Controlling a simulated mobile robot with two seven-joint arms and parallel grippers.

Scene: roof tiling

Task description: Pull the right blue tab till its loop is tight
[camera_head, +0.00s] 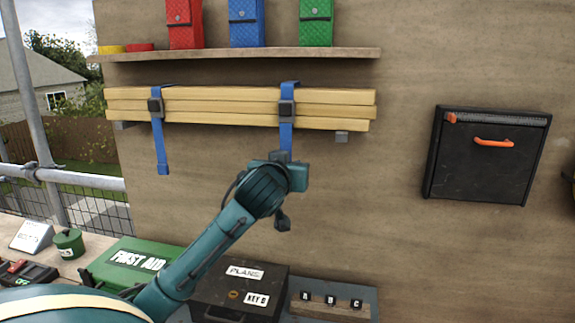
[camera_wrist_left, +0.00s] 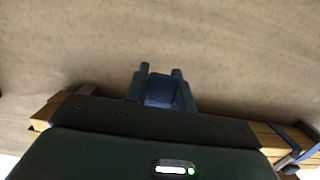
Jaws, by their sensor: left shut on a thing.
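A stack of long wooden planks (camera_head: 220,106) lies against the wall, with two blue straps around it. The right blue strap (camera_head: 286,135) passes through a dark buckle (camera_head: 287,109) on the front of the stack, and its tab hangs below. My left gripper (camera_head: 283,158) is just below the planks, shut on the right blue tab, which shows between the fingers in the left wrist view (camera_wrist_left: 160,90). The gripper hides the tab's lower end. The left blue strap (camera_head: 160,145) has its own buckle (camera_head: 155,106) and hangs free. My right gripper is out of view.
A shelf (camera_head: 240,54) above the planks holds red, blue and green pouches. A black wall box (camera_head: 487,155) with an orange handle is at right. Below stand a green first aid box (camera_head: 135,262) and a dark case (camera_head: 240,290). The wall between is bare.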

